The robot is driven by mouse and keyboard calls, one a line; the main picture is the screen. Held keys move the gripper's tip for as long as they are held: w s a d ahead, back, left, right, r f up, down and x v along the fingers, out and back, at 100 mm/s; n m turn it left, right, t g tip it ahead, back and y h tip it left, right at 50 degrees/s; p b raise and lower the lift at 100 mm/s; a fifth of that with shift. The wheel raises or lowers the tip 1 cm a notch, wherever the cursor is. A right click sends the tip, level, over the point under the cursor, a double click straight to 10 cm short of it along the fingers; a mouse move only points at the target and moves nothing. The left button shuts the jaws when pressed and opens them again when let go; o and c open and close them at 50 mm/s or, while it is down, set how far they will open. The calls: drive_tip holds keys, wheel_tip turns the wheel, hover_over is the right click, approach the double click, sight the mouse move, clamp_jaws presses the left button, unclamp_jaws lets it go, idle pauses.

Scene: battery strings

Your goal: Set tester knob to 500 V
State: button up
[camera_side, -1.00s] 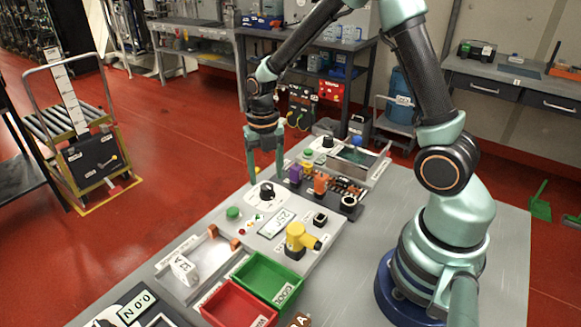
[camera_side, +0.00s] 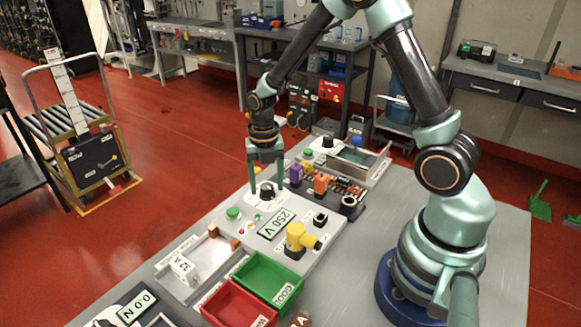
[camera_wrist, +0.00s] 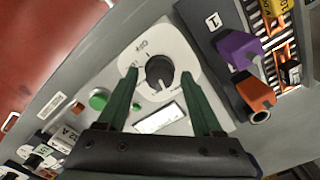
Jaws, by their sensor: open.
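The tester knob (camera_side: 267,189) is a black dial on a white round plate at the back of the tester panel. It also shows in the wrist view (camera_wrist: 159,72), with a white mark on it. The tester display (camera_side: 277,225) reads 250 V. My gripper (camera_side: 266,190) is open, pointing down, with one finger on each side of the knob. In the wrist view my gripper (camera_wrist: 158,74) has its green fingertips left and right of the knob, with gaps visible. The knob's exact pointer direction and the plate's small lettering are hard to read.
A green button (camera_side: 233,213) and a yellow tool-like piece (camera_side: 299,238) sit on the panel near the knob. A purple block (camera_side: 296,175) and orange block (camera_side: 321,184) stand close on the right. Green (camera_side: 290,294) and red bins are at the front.

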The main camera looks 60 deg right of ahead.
sight(267, 186)
drive_tip(key=shift+f, duration=0.1)
clamp_jaws()
drive_tip(key=shift+n, duration=1.3)
unclamp_jaws()
drive_tip(key=shift+r, duration=1.8)
